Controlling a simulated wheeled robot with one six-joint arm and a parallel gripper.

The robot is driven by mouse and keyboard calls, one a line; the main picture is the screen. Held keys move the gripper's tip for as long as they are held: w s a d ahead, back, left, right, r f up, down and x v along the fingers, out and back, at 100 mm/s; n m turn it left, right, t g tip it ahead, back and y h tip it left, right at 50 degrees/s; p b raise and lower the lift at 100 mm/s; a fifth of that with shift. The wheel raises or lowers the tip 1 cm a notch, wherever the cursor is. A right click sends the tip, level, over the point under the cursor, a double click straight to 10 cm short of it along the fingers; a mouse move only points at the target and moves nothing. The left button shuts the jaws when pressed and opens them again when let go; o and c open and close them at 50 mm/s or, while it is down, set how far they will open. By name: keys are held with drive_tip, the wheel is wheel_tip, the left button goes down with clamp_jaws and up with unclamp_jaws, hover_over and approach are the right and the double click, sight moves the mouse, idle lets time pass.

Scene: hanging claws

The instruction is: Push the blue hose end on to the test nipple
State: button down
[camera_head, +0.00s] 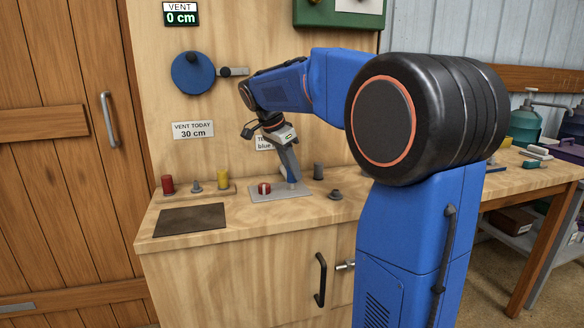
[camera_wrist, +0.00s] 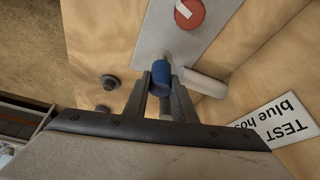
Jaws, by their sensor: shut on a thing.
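The blue hose end (camera_wrist: 161,74) is between the two fingers of my gripper (camera_wrist: 161,92), which is shut on it. A small blue patch of it shows below my gripper (camera_head: 291,178) in the head view. The metal test plate (camera_head: 265,194) lies on the bench under it, with a red and white knob (camera_head: 264,188). The plate (camera_wrist: 158,30) and the knob (camera_wrist: 190,13) also show in the wrist view. The test nipple is mostly hidden by the hose end, so I cannot tell whether they are joined. A label (camera_wrist: 275,122) reads "TEST blue hos".
A pale pipe (camera_wrist: 203,83) lies close beside the hose end. A red piece (camera_head: 167,184), a grey one (camera_head: 196,187) and a yellow one (camera_head: 222,180) stand at the left. Grey pieces (camera_head: 318,171) (camera_head: 335,194) stand at the right. A dark mat (camera_head: 190,220) lies in front. The vent display (camera_head: 181,18) reads 0 cm.

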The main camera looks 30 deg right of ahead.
drive_tip(key=shift+f, duration=1.1)
drive_tip(key=c, duration=1.4)
unclamp_jaws()
drive_tip(key=shift+r, duration=0.1)
drive_tip(key=v, duration=1.7)
drive_tip(key=shift+a, duration=0.15)
